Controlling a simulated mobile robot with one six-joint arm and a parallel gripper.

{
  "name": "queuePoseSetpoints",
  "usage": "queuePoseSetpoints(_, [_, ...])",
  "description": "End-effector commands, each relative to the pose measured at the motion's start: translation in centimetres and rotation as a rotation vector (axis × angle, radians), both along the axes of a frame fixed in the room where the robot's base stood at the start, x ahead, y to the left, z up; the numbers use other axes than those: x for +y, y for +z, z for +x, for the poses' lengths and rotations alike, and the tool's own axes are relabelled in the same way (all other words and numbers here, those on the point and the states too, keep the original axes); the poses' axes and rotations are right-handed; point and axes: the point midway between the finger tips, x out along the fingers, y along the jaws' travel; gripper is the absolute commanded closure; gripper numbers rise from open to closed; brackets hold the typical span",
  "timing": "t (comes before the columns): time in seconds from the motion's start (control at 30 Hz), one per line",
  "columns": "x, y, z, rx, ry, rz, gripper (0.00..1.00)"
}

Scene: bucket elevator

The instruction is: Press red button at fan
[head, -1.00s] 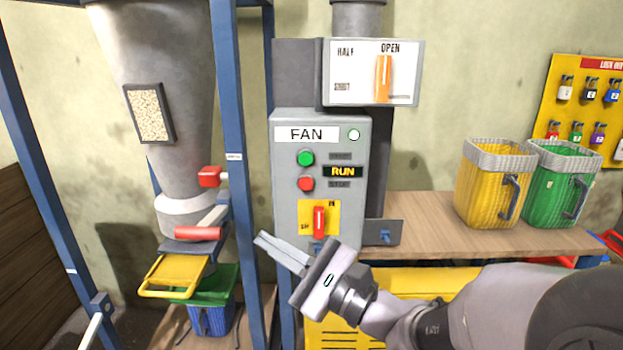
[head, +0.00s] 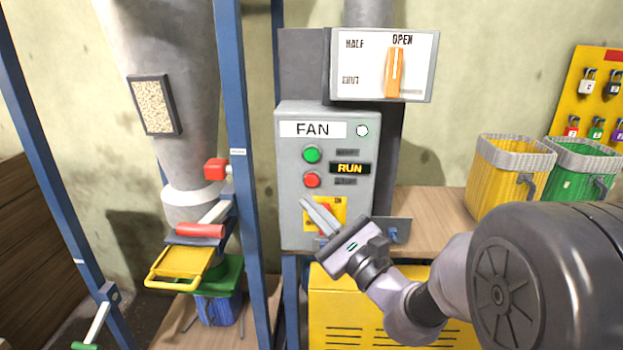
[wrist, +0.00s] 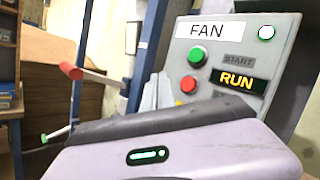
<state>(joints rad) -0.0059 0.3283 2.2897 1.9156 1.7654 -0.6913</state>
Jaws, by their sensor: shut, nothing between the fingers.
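The grey fan box (head: 290,215) carries a FAN label, a green button (head: 312,154) and a red button (head: 312,180) below it, beside a lit RUN display (head: 350,169). My gripper (head: 305,203) is shut and empty, its fingertips just below the red button in the head view. In the wrist view the fingers (wrist: 158,92) point up to the left of the red button (wrist: 188,84). I cannot tell whether they touch the box. A red switch handle on a yellow plate (head: 340,204) is partly hidden behind my gripper.
A damper plate with an orange handle (head: 394,72) is above the box. A blue post (head: 233,130) stands to its left, with a hopper and red-handled lever (head: 200,230) beyond. Yellow (head: 505,180) and green (head: 578,190) buckets stand on the bench at right.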

Motion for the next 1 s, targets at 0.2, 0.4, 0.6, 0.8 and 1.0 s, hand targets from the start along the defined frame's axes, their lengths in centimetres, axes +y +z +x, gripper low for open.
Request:
queuePoseSetpoints(0.2, [-0.1,0.2,3.2,0.001,0.0,0.0,1.0])
queuePoseSetpoints(0.4, [-0.2,0.1,5.1,0.0,-0.001,-0.001,1.0])
queuePoseSetpoints(0.6, [-0.2,0.0,5.7,0.0,-0.001,-0.001,1.0])
queuePoseSetpoints(0.8, [-0.2,0.0,5.7,-0.001,0.0,-0.001,1.0])
queuePoseSetpoints(1.0, [-0.2,0.0,5.7,0.0,0.001,-0.001,1.0])
